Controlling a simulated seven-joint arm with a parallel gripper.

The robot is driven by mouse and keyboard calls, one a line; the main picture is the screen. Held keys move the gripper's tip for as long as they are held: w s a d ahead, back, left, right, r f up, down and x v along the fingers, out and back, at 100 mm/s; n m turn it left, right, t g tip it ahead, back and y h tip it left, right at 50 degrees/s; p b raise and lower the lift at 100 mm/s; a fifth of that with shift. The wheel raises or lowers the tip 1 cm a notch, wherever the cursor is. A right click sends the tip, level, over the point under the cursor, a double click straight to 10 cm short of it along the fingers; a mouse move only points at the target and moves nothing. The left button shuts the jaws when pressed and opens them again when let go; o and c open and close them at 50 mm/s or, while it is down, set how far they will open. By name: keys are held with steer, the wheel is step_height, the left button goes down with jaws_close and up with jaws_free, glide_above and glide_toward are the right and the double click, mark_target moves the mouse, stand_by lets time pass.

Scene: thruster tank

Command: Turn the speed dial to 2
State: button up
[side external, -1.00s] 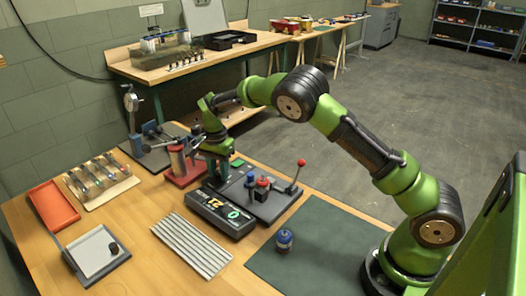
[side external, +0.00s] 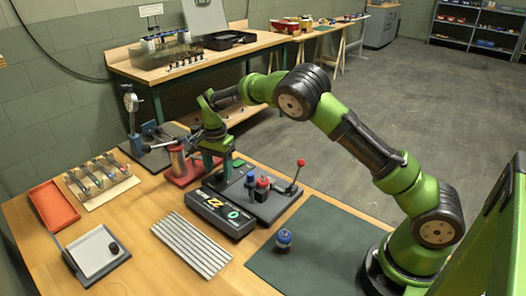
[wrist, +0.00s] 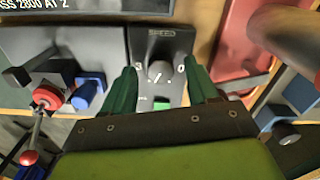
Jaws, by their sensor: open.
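The speed dial (wrist: 159,72) is a dark round knob with a pale pointer line, on a grey panel labelled SPEED in the wrist view. A 3 shows to its left and a 0 to its right; which mark the pointer meets is too small to tell. My gripper (wrist: 160,68) is open, with one green finger on each side of the dial. I cannot tell whether they touch it. In the side view my gripper (side external: 212,163) points down at the back left of the dark control box, and the dial is hidden there.
A green button (wrist: 162,103) sits beside the dial. A red-knobbed lever (side external: 300,164) and blue and red knobs rise nearby. A red stand (side external: 181,170) is close on the left.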

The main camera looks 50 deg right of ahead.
mark_target(219, 172)
step_height(219, 172, up, 16)
stand_by(0.3)
steer(key=shift+w, duration=0.1)
steer(key=s+r+n+t, duration=0.1)
steer(key=s+n+t, duration=0.1)
steer(key=s, duration=0.8)
steer(key=s+a+r+n+t+y, duration=0.1)
steer(key=s+n, duration=0.4)
steer(key=s, duration=0.5)
steer(key=s+r+n+t+y, duration=0.1)
steer(key=s+n+t, duration=0.3)
steer(key=s, duration=0.6)
steer(key=shift+s+a+r, duration=0.15)
steer(key=shift+a+r, duration=0.25)
steer(key=shift+r, duration=0.4)
